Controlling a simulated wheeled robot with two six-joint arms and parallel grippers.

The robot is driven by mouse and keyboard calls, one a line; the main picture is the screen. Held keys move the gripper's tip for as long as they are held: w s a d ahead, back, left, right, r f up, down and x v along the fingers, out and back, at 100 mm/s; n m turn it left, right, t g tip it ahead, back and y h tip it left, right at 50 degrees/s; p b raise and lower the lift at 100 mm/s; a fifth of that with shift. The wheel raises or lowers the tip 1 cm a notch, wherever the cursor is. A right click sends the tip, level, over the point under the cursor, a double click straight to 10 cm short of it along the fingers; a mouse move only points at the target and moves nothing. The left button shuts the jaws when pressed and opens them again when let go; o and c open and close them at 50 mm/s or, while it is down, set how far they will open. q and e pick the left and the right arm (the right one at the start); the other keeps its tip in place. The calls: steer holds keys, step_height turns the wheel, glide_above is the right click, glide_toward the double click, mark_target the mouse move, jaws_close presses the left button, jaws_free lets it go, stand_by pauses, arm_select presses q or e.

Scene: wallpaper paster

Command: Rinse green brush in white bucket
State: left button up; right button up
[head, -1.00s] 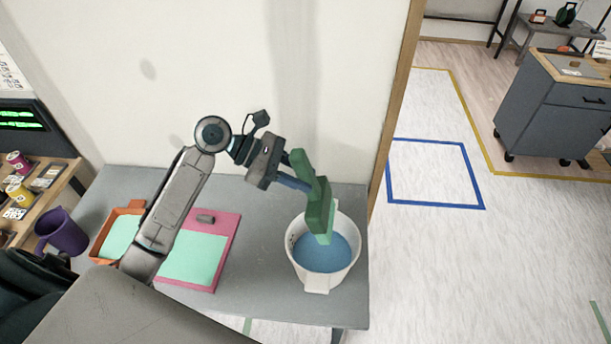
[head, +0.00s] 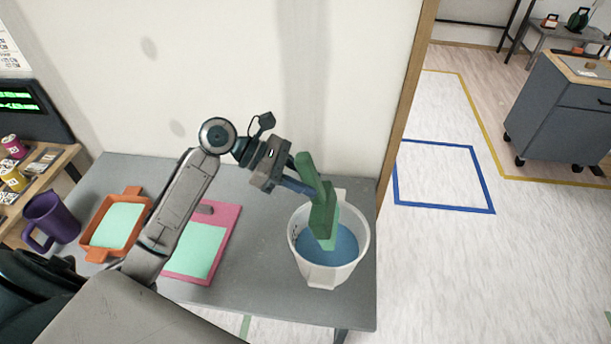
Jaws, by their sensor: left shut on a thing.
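My left gripper (head: 296,185) is shut on the green brush (head: 323,207) and holds it over the white bucket (head: 298,224). The brush is tilted, with its handle up and its paler bristle end down inside the bucket's opening. The bucket stands on the grey table near its right end and holds blue water (head: 340,245). The bristle end overlaps the water in the picture; I cannot tell how deep it is in. My right gripper is not in view.
On the grey table (head: 270,300) are an orange tray (head: 91,250) with mint-green contents and a pink board (head: 230,222) with a mint-green sheet. A purple mug (head: 53,216) stands at the left. The wall is close behind. Open floor lies to the right.

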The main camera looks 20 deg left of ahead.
arm_select(q)
step_height(320, 180, down, 7)
steer(key=shift+b, duration=0.45)
steer(key=shift+f, duration=0.15)
stand_by(0.5)
step_height(320, 180, down, 3)
steer(key=shift+r, duration=0.2)
stand_by(0.6)
stand_by(0.6)
